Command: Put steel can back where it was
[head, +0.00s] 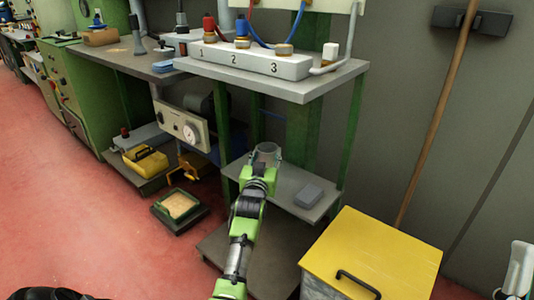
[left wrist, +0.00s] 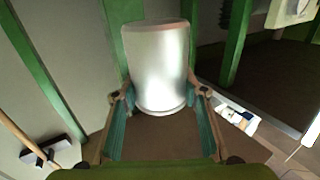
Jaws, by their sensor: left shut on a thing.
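The steel can (head: 266,151) is a plain silvery cylinder. In the head view it is at the far end of my left arm, by the back left of the grey middle shelf (head: 285,187). My left gripper (head: 261,170) is shut on it. In the left wrist view the can (left wrist: 158,65) stands upright between the two fingers of my left gripper (left wrist: 160,92), which hold its lower sides. I cannot tell whether its bottom touches the shelf.
A grey block (head: 308,195) lies on the shelf's right part. Above is a grey top (head: 330,82) with a numbered socket block (head: 250,63); green legs flank the shelf. A yellow-lidded bin (head: 375,250) stands at the right. A wooden pole (head: 437,110) leans behind it.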

